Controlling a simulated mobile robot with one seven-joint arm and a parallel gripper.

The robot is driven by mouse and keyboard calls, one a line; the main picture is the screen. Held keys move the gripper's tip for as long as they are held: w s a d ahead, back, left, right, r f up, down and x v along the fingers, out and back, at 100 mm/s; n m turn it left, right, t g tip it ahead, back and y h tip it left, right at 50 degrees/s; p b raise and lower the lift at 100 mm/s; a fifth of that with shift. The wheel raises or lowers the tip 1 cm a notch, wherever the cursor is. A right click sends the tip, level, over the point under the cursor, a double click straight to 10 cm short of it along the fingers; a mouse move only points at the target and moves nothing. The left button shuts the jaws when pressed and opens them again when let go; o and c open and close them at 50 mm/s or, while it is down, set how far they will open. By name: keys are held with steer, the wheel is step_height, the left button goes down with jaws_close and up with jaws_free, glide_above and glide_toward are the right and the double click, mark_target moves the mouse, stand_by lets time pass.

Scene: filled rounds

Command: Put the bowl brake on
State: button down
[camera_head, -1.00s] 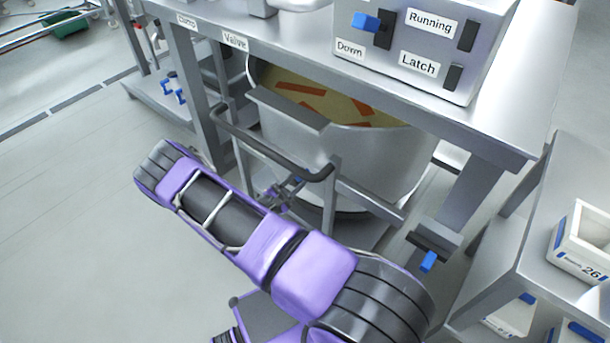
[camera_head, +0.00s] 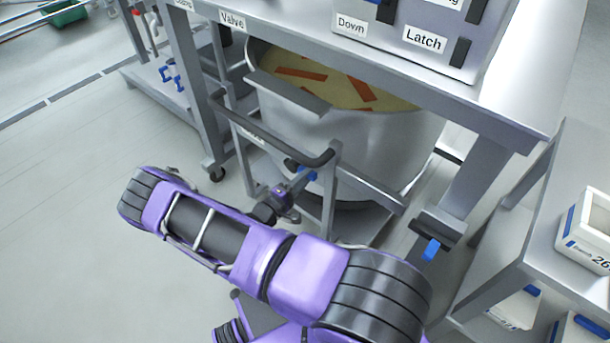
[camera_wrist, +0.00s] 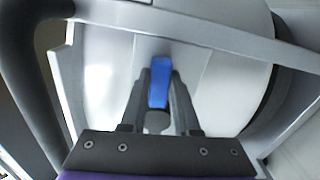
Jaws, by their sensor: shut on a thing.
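The bowl (camera_head: 390,150) is a large steel vessel with a pale yellow filling and orange strips, standing in a grey trolley frame with a dark push bar (camera_head: 270,145). A small blue lever (camera_head: 311,175) sits low at the front of the bowl, behind the frame. My gripper (camera_head: 299,174) reaches it there. In the wrist view the blue lever (camera_wrist: 159,82) stands between the two dark fingers of my gripper (camera_wrist: 160,95), which are shut on it. The lever's base is mostly hidden by the gripper. I cannot read a label that names it as the brake.
A steel bench with a control box (camera_head: 410,25) overhangs the bowl. Another blue lever (camera_head: 431,249) sits on a bracket at the right leg. A shelf with white bins (camera_head: 590,230) stands at right. The floor (camera_head: 70,230) at left is clear.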

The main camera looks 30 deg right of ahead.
steer(key=shift+f+m, duration=0.3)
steer(key=shift+m, duration=0.2)
steer(key=c, duration=0.6)
jaws_free()
steer(key=shift+c, duration=0.2)
steer(key=v, duration=1.7)
steer(key=shift+a, duration=0.25)
